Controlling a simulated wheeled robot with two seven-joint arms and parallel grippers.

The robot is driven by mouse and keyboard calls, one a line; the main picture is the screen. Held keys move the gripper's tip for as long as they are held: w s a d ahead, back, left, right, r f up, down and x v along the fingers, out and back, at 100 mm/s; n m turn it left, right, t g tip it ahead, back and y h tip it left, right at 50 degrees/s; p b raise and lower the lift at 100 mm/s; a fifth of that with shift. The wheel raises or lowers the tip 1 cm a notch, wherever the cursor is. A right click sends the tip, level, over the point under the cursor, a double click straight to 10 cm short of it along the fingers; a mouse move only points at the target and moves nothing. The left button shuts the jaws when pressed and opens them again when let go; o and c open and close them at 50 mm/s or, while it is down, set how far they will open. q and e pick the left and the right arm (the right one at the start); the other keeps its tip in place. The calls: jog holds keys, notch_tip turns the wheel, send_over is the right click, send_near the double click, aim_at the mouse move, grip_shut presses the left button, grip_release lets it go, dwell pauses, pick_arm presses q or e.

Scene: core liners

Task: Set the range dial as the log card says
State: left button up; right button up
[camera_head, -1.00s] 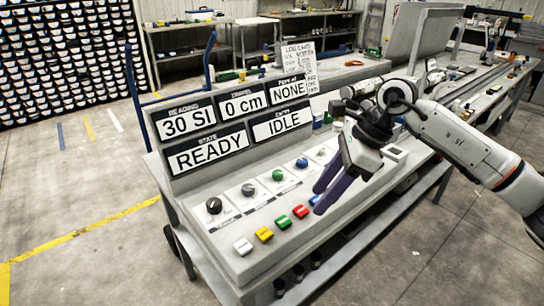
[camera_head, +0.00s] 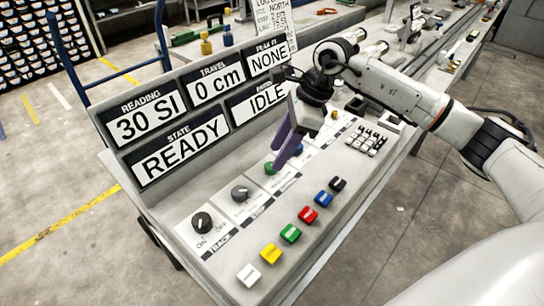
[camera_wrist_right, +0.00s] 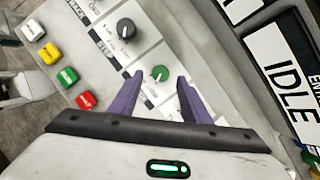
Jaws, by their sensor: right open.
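My right gripper (camera_head: 283,152) is open, with purple fingers pointing down over the console's row of dials. In the right wrist view its fingertips (camera_wrist_right: 160,80) stand either side of a green dial (camera_wrist_right: 160,73), apart from it. In the head view the green dial (camera_head: 270,168) is partly behind the fingers. A dark grey dial (camera_head: 240,193) and a black dial (camera_head: 202,222) marked ON and OFF sit to its left; the grey one also shows in the wrist view (camera_wrist_right: 126,28). The log card (camera_head: 271,18) stands behind the displays, its top cut off. My left gripper is not in view.
The display panel (camera_head: 181,153) rises just behind the dials, reading 30 SI, 0 cm, NONE, READY and IDLE. Coloured buttons, including a red one (camera_head: 309,215), line the front of the console. A keypad (camera_head: 366,141) lies to the right.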

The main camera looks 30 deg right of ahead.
aim_at(270, 165)
jog(key=x, duration=0.3)
jog(key=shift+w+a+f, duration=0.1)
jog(key=shift+a+f, duration=0.05)
jog(key=shift+f, duration=0.25)
jog(key=shift+w+f, duration=0.1)
jog(key=shift+f, duration=0.05)
jog(key=c, duration=1)
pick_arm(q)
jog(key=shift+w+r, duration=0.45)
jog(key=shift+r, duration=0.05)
pick_arm(e)
jog(key=shift+c, duration=0.2)
